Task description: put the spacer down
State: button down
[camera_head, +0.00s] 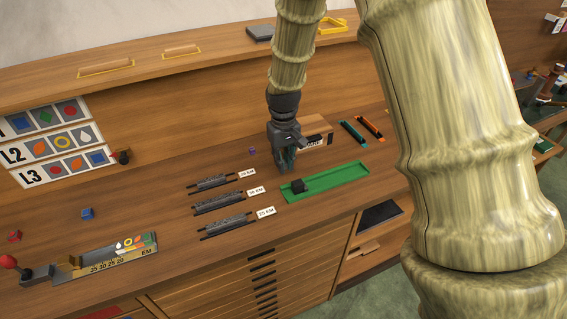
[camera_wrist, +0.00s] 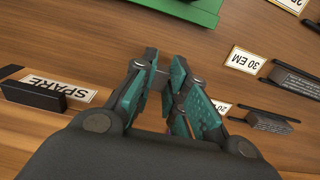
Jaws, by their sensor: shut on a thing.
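My gripper (camera_head: 287,164) hangs over the workbench, behind the green tray (camera_head: 345,181), with its fingers pointing down. In the wrist view its teal-padded fingers (camera_wrist: 164,72) are nearly together, closed on the spacer. The spacer is small and mostly hidden between the pads, so its shape and its height above the bench cannot be told. Three rows of dark spacers, (camera_head: 212,182), (camera_head: 220,201) and (camera_head: 226,224), lie left of the gripper with white labels at their right ends. One label reads 30 EM (camera_wrist: 243,62) in the wrist view.
A SPARE label (camera_wrist: 75,88) with a dark bar (camera_wrist: 33,96) lies near the gripper. Teal (camera_head: 353,133) and orange (camera_head: 370,127) sticks lie right.

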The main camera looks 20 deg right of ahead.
jog(key=shift+f, duration=0.8)
jog(key=c, duration=1.4)
grip_release()
jog(key=shift+f, duration=0.1)
jog(key=shift+c, duration=0.2)
